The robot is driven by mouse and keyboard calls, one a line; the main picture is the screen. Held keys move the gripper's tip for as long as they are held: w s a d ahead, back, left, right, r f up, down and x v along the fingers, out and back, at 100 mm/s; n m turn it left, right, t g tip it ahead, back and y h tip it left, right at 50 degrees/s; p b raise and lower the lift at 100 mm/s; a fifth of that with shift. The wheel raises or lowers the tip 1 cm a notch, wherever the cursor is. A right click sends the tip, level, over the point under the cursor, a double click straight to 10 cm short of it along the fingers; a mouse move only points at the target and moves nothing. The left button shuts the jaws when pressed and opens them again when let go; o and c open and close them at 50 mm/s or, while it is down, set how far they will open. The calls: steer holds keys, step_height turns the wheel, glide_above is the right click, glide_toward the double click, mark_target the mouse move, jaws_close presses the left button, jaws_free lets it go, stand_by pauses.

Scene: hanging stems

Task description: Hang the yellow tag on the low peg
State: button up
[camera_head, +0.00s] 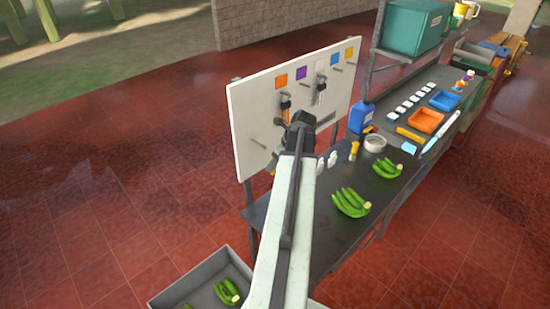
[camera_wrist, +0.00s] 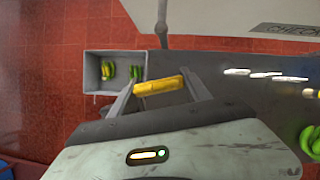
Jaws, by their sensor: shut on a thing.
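The yellow tag (camera_wrist: 159,86) lies crosswise between the two fingertips of my gripper (camera_wrist: 158,88) in the wrist view, which are shut on it. The white peg board (camera_head: 243,112) stands upright at the table's left end in the head view. Several short pegs stick out of it; one low peg (camera_head: 259,144) shows at its lower left. My arm covers the lower middle of the board and hides the tag and fingertips in the head view. The board's pale edge (camera_wrist: 220,28) runs across the top of the wrist view. I cannot tell the tag's distance to the peg.
Items hang from two upper pegs. The grey table (camera_head: 330,225) holds green banana bunches (camera_head: 351,203) and a blue jug (camera_head: 361,116). A grey crate (camera_head: 195,281) stands on the floor.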

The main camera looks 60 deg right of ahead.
steer(key=shift+w+d, duration=0.1)
steer(key=w+d+f+b, duration=0.1)
steer(key=w+d, duration=0.2)
steer(key=w, duration=0.6)
steer(key=shift+f+b, duration=0.35)
steer(key=shift+f, duration=0.05)
stand_by(0.3)
stand_by(0.5)
steer(key=o, duration=1.4)
